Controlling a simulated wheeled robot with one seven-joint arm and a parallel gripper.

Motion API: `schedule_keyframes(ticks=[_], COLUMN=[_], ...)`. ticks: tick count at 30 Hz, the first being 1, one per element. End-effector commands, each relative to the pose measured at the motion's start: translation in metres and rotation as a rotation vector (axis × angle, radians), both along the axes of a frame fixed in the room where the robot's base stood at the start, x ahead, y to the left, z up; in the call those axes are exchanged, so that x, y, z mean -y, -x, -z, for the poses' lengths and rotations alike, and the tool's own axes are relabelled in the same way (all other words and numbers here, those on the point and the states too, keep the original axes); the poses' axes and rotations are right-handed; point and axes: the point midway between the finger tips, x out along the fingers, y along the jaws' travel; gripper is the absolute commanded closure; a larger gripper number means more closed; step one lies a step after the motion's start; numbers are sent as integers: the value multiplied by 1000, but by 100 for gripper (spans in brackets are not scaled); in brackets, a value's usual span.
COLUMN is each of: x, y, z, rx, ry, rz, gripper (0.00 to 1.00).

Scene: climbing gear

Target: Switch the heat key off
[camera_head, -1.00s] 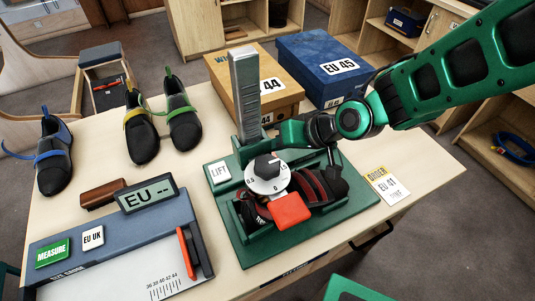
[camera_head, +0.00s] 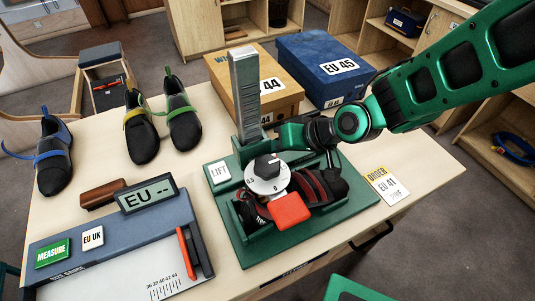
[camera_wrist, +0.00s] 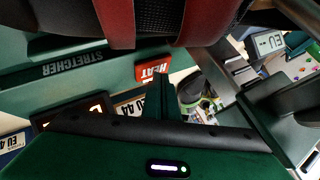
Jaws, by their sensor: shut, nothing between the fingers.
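The heat key is a red block (camera_head: 290,209) at the front of the green stretcher (camera_head: 228,226) on the table. The wrist view shows its HEAT lettering (camera_wrist: 152,70). Whether it is on or off cannot be read. A white dial with a black knob (camera_head: 267,168) stands just behind the key. A dark shoe with red straps (camera_head: 318,188) lies in the stretcher. My gripper (camera_wrist: 163,90) is shut and empty, with its tip near the heat key in the wrist view; contact cannot be told. In the head view its fingertips are hidden behind the dial and stretcher.
A tall grey post (camera_head: 245,95) and a LIFT label (camera_head: 219,172) stand at the stretcher's left. Shoe boxes (camera_head: 318,66) are behind it. A measuring device (camera_head: 120,240) and several shoes are on the left. An order card (camera_head: 388,186) lies at the right.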

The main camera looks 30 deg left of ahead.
Motion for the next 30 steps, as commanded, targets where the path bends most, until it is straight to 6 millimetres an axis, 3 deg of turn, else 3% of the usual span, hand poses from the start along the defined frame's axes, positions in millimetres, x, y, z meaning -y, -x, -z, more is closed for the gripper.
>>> schedule_keyframes(ticks=[14,30], x=[0,0], y=[0,0], z=[2,-9], rx=[-1,0], ry=[1,0], rz=[-1,0], gripper=[100,100])
